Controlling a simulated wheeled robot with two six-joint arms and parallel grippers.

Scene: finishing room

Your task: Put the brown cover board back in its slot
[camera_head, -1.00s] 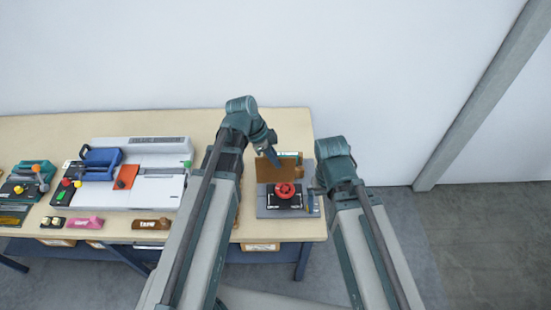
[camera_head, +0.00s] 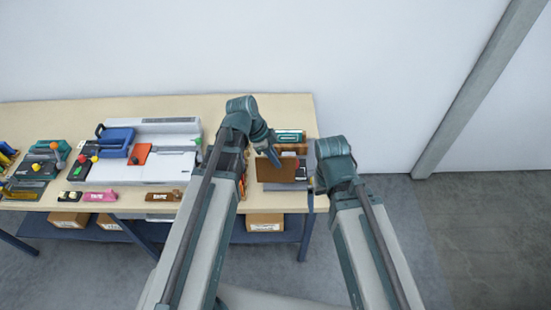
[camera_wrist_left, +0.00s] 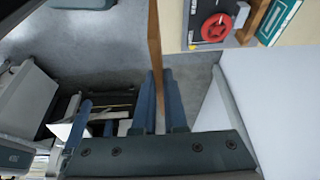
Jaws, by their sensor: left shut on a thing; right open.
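The brown cover board (camera_head: 275,171) is held by my left gripper (camera_head: 274,160) near the right end of the bench. In the left wrist view the board (camera_wrist_left: 154,42) shows edge-on, pinched between the blue fingers (camera_wrist_left: 160,88). I cannot make out the slot clearly. My right gripper (camera_head: 317,184) is open beside the press, mostly hidden by its own wrist.
A teal item (camera_head: 289,136) and brown wood (camera_wrist_left: 256,22) lie behind the press. A white machine with a blue tray (camera_head: 117,141) stands to the left. Pink (camera_head: 100,196) and brown tape blocks line the bench's front edge. Boxes (camera_head: 265,222) sit on the lower shelf.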

